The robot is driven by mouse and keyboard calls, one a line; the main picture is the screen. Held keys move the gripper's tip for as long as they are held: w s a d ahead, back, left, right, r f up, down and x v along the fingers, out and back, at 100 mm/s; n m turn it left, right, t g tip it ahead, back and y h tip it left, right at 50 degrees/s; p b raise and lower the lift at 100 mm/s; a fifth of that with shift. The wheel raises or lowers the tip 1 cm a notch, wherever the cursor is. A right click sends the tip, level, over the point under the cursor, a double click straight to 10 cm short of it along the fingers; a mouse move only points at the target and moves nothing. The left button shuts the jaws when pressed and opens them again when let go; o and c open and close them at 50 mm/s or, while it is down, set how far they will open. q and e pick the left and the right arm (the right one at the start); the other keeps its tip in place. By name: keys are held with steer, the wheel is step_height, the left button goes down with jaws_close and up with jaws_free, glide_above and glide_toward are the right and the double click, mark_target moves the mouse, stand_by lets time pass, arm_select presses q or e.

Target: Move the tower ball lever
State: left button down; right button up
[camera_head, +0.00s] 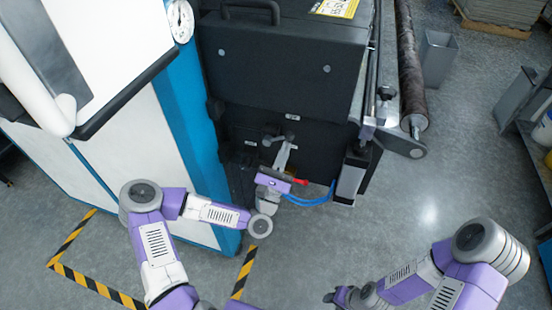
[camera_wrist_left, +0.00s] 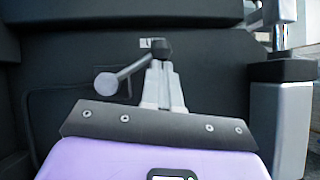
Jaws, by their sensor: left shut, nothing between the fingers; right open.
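The tower ball lever shows on the black machine's front, with a round grey ball (camera_head: 267,140) at its left end and a short rod rising right to a dark pivot. In the left wrist view the ball (camera_wrist_left: 106,84) hangs lower left of the pivot (camera_wrist_left: 160,48). My left gripper (camera_head: 288,140) is shut and empty, its fingers pointing at the panel beside the lever. In the left wrist view its closed fingertips (camera_wrist_left: 160,64) overlap the area just below the pivot, right of the ball; I cannot tell whether they touch. My right gripper (camera_head: 333,297) is open, low over the floor, far from the lever.
A white and blue cabinet (camera_head: 120,130) with a gauge (camera_head: 181,20) stands left of the black machine (camera_head: 290,60). A dark roll (camera_head: 411,65) and a grey post (camera_head: 351,176) are on its right. Blue hoses (camera_head: 310,202) hang below.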

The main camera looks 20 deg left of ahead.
arm_select(q)
steer(key=f+b+v, duration=0.1)
steer(key=v, duration=0.5)
steer(key=w+d+f+b+v, duration=0.1)
steer(key=b+v, duration=0.1)
steer(key=v, duration=0.4)
steer(key=shift+a+f, duration=0.3)
steer(key=shift+f, duration=0.1)
steer(key=s+d+f+m+g+h+p, duration=0.2)
steer(key=d+f+m+g+h, duration=0.1)
steer(key=d+f+m+g, duration=0.45)
steer(key=s+d+f+m+g+h+p, duration=0.25)
steer(key=d+f+m+g, duration=0.25)
steer(key=f+m+g, duration=0.45)
steer(key=s+a+f+m+g+y+p, duration=0.3)
steer(key=s+a+m+g, duration=0.3)
steer(key=s+m, duration=0.5)
steer(key=shift+s+f+m+g+y+p, duration=0.2)
steer(key=shift+f+m+g+y+p, duration=0.1)
steer(key=shift+f+m+g+y, duration=0.35)
